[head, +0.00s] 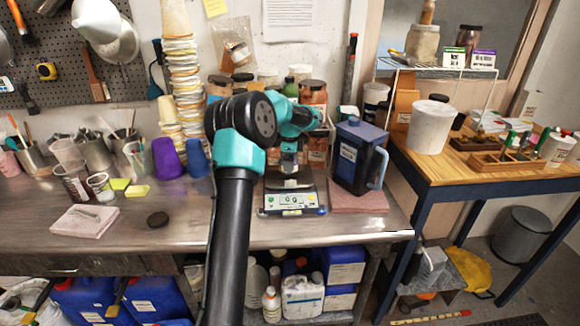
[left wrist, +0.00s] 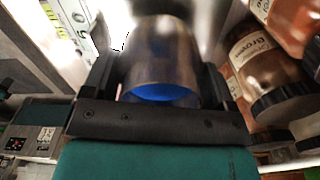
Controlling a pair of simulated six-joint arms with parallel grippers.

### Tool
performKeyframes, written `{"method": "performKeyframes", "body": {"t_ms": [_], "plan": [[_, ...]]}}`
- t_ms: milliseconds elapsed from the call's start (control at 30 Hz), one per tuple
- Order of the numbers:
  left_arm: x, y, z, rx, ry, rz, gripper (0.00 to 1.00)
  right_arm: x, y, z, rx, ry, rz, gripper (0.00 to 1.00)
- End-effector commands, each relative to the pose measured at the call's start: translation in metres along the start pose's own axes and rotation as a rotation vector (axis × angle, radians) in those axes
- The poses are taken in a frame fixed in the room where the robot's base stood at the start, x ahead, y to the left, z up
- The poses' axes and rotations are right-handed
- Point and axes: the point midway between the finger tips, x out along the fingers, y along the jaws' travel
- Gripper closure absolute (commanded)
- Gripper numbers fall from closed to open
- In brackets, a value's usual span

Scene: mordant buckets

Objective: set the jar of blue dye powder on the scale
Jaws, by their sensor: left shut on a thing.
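My left gripper (head: 289,160) is above the scale (head: 290,211), which stands near the front edge of the steel bench. In the left wrist view, my left gripper (left wrist: 162,85) is shut on a clear jar with blue powder (left wrist: 160,58), one finger on each side. In the head view the jar is mostly hidden by my arm and gripper. I cannot tell whether its base touches the scale's pan. My right gripper is not in view.
A dark blue jug (head: 355,155) stands close to the scale's right on a pinkish pad. Brown-lidded jars (head: 313,92) stand behind; one jar labelled brown (left wrist: 265,65) is near my gripper. Purple (head: 167,158) and blue (head: 197,158) cups stand to the left.

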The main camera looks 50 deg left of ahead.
Motion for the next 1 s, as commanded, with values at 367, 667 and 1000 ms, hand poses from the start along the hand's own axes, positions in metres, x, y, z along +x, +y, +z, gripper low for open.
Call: {"method": "performKeyframes", "body": {"t_ms": [367,667,1000], "plan": [[0.022,0.000,0.000,-0.001,0.000,0.001,0.49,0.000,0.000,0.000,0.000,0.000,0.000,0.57],[0.025,0.000,0.000,0.000,0.000,0.001,0.15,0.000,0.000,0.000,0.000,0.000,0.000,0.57],[0.025,0.000,0.000,0.000,0.000,0.001,0.00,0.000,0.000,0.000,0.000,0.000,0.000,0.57]]}}
